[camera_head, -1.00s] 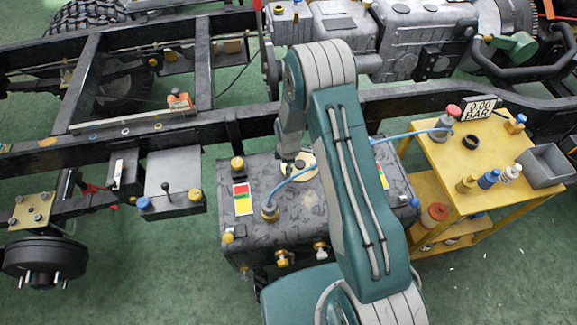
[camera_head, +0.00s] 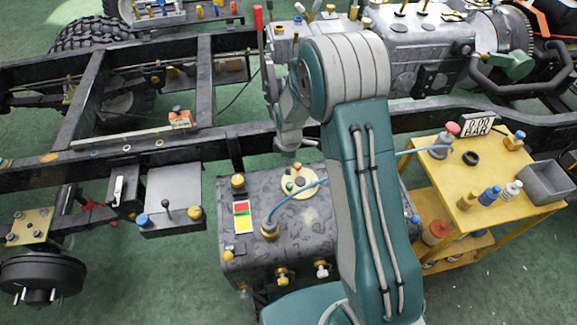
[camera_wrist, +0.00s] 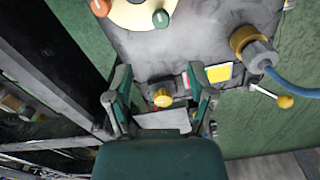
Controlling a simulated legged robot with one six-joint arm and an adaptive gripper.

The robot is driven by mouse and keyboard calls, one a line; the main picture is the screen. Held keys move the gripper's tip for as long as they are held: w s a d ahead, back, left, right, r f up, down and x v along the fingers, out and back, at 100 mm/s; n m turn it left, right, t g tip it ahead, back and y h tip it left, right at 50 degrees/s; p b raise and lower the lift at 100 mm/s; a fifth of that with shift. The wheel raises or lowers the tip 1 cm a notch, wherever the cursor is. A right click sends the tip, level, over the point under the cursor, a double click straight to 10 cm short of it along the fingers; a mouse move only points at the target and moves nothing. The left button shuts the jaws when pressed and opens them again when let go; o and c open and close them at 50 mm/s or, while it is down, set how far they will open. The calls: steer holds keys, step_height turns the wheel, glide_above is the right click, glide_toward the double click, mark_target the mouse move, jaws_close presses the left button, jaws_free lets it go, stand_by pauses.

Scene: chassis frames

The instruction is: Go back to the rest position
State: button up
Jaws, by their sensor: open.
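My gripper (camera_wrist: 159,82) shows in the wrist view with its two fingers apart and nothing between them. In the head view my gripper (camera_head: 288,143) hangs over the back edge of the dark mottled tank (camera_head: 325,225), beside the chassis rail. My own arm covers part of the tank's right side. A cream round plate (camera_head: 300,182) with small coloured knobs lies on the tank top. The plate is cut off at the top of the wrist view (camera_wrist: 128,14). A yellow knob (camera_wrist: 162,97) appears between the fingers there, beyond them.
A black chassis rail (camera_head: 140,145) runs behind the tank. A grey engine (camera_head: 415,50) is at the back right. A yellow cart (camera_head: 470,185) with bottles and a grey bin (camera_head: 545,178) stands at right. A blue hose (camera_head: 295,194) rises from the tank.

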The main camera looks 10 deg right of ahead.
stand_by(0.4)
steer(key=s+d+r+m+t, duration=0.1)
steer(key=s+r+m, duration=0.3)
steer(key=r, duration=0.7)
steer(key=s+d+r+m+t, duration=0.2)
steer(key=s+r+m, duration=0.15)
steer(key=r, duration=0.75)
steer(key=s+r+m+t, duration=0.1)
steer(key=s+r+m, duration=0.1)
steer(key=s, duration=0.4)
steer(key=s+d+r+m, duration=0.1)
steer(key=s+r+m, duration=0.2)
steer(key=s, duration=0.3)
steer(key=s+r+m+t, duration=0.1)
steer(key=s+r+m, duration=0.1)
steer(key=s+r, duration=0.2)
steer(key=shift+s+d+m+t, duration=0.2)
steer(key=shift+s+m+t, duration=0.15)
steer(key=shift+s, duration=0.8)
steer(key=shift+w, duration=0.1)
